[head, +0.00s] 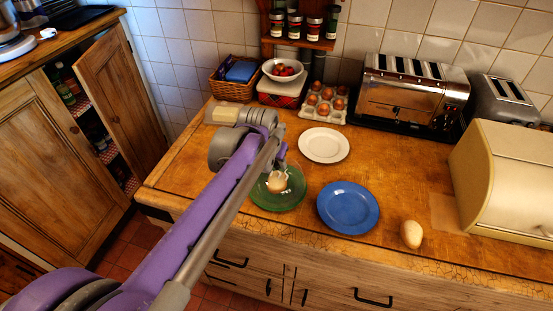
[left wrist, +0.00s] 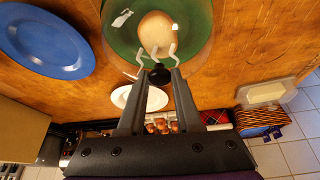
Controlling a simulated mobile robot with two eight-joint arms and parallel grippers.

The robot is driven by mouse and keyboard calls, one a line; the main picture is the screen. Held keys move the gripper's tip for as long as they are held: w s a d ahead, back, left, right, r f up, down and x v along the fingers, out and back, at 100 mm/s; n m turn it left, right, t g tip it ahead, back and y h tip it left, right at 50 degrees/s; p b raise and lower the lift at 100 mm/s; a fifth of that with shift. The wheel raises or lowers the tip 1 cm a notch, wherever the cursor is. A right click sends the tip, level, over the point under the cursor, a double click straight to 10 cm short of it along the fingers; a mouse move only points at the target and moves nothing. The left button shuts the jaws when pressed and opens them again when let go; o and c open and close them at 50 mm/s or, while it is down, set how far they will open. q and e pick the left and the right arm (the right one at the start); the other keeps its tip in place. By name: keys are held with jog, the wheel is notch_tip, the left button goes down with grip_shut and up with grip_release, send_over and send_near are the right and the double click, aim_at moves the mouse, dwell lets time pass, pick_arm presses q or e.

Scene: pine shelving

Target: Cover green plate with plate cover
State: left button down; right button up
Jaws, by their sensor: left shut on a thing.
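The green plate (head: 284,206) lies near the counter's front edge, left of the blue plate (head: 348,207). A pale brown, roundish food item (left wrist: 157,32) sits on it. The plate cover is a clear dome with a black knob (left wrist: 159,75), seen over the green plate in the left wrist view. My left gripper (head: 281,163) is above the green plate and is shut on the cover's knob. The dome's clear wall is hard to make out, so I cannot tell whether its rim touches the plate. My right gripper is not in view.
A white plate (head: 324,145) lies behind the blue plate. An egg-shaped item (head: 411,234) and a cream bread bin (head: 505,180) are on the right. A toaster (head: 413,95), an egg tray (head: 323,104) and a basket (head: 232,88) stand at the back.

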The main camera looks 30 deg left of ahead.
pick_arm(q)
jog(key=shift+f, duration=0.4)
dwell(0.4)
jog(key=c, duration=0.5)
grip_release()
jog(key=shift+r, duration=0.1)
jog(key=a+v, duration=0.1)
jog(key=v, duration=1)
jog(key=shift+m+t+h, duration=0.3)
jog(key=shift+m, duration=0.3)
jog(key=s+d+f, duration=0.3)
jog(key=s+f, duration=0.2)
jog(key=s+d+f, duration=0.4)
jog(key=s+f, duration=0.1)
jog(key=f, duration=0.1)
jog(key=s+d+f, duration=0.3)
jog(key=s+f, duration=0.3)
jog(key=shift+d+f, duration=0.15)
jog(key=shift+d, duration=0.2)
